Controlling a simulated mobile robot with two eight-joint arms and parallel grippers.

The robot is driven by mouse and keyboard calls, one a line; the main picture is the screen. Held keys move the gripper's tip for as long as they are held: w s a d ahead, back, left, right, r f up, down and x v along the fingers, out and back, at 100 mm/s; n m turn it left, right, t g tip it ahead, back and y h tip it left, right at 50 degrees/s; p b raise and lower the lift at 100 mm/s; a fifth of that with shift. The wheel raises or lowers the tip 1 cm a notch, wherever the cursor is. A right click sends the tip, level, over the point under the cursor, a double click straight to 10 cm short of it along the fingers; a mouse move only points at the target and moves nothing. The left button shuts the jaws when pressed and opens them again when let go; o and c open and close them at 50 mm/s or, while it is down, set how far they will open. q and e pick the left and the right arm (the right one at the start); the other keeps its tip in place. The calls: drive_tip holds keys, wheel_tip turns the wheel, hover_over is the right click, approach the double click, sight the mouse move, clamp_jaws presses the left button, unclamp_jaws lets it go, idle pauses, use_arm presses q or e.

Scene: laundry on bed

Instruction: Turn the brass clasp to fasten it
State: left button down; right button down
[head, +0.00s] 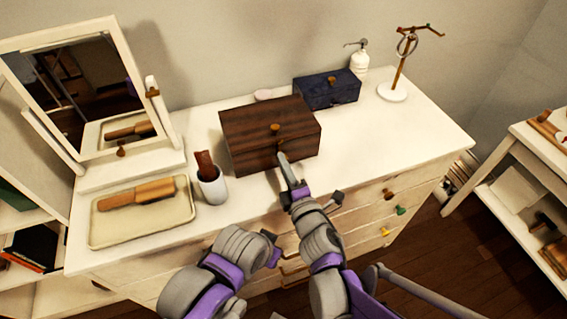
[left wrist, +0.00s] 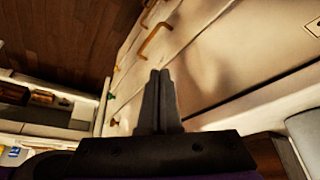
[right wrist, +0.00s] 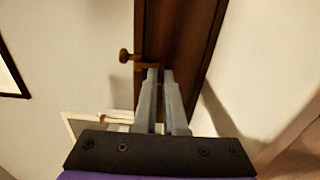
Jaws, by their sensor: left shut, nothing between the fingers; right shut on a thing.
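The dark brown wooden box (head: 245,130) stands closed on the white dresser, with a brass knob (head: 275,128) on its lid. The brass clasp (head: 279,145) is on the box's front, mostly hidden by my right gripper (head: 281,157). In the right wrist view, my right gripper (right wrist: 160,73) is shut on the clasp (right wrist: 148,66), its fingertips close to the box front (right wrist: 175,40). The knob (right wrist: 126,56) is just left of the fingertips. My left gripper (left wrist: 158,76) is shut and empty, low in front of the dresser's drawer fronts.
A tray (head: 97,231) with a wooden brush (head: 137,192), a white cup (head: 212,187) and a mirror (head: 80,85) are at the left of the dresser. A blue box (head: 325,90), a pump bottle (head: 359,62) and a brass stand (head: 396,80) are behind right. The dresser's right front (head: 400,130) is clear.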

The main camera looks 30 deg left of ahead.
drive_tip(key=c, duration=1)
unclamp_jaws()
drive_tip(key=v, duration=1.1)
drive_tip(key=shift+w, duration=0.1)
